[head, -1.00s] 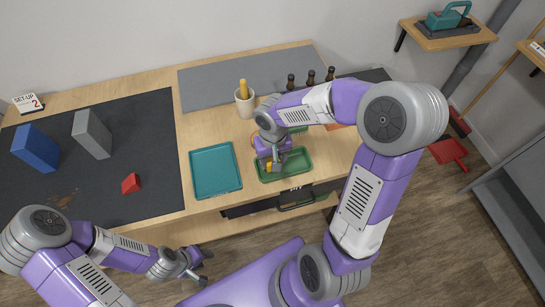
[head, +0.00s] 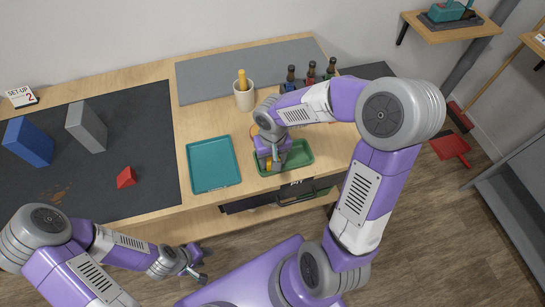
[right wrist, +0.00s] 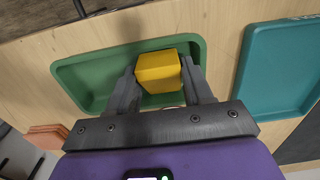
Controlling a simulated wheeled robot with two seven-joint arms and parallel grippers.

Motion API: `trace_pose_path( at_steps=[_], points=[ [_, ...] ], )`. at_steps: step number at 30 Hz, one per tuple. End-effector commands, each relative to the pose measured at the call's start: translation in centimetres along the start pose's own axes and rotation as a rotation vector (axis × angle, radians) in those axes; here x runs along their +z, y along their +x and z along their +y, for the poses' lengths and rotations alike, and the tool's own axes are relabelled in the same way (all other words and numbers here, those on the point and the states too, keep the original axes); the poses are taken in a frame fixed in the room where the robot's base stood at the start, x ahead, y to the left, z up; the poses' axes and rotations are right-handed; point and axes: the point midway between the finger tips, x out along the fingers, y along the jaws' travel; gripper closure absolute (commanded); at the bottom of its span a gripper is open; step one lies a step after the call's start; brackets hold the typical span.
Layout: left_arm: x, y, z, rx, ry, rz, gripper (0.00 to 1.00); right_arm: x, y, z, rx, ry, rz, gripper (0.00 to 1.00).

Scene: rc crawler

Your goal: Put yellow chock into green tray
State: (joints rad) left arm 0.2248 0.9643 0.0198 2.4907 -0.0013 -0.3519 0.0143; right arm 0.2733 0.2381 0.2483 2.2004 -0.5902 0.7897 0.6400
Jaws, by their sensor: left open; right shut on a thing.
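The yellow chock (right wrist: 158,70) is between the fingers of my right gripper (right wrist: 160,88), which is shut on it, in the right wrist view. The green tray (right wrist: 75,75) lies behind and below the chock; I cannot tell whether the chock touches its floor. In the head view my right gripper (head: 271,163) is over the left part of the green tray (head: 300,152), and only a bit of yellow shows between the fingers. My left gripper (head: 196,270) is open and empty, in front of the table's front edge.
A teal tray (head: 213,187) lies just left of the green tray. A cup (head: 243,103) and several dark bottles (head: 311,72) stand behind.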

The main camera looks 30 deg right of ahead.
Motion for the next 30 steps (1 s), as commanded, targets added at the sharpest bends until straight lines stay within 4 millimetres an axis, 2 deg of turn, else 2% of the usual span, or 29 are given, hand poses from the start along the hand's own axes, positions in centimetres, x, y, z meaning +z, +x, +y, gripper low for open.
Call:
trace_pose_path(
  at_steps=[12,13,18,26,30],
  points=[
    [0.0,0.8,-0.3,0.000,0.000,0.000,0.57,0.0,1.0,0.0,0.000,0.000,0.000,0.88],
    [0.0,0.8,-0.3,0.000,0.000,0.000,0.57,0.0,0.9,0.0,0.000,0.000,0.000,0.46],
    [0.0,0.7,-0.3,0.000,0.000,0.000,0.57,0.0,0.8,0.0,0.000,0.000,0.000,0.20],
    [0.0,0.7,-0.2,0.000,0.000,0.000,0.57,0.0,0.7,0.0,0.000,0.000,0.000,0.20],
    [0.0,-0.1,0.0,0.000,0.000,0.000,0.57,0.0,-0.9,0.0,0.000,0.000,0.002,0.20]
  ],
)
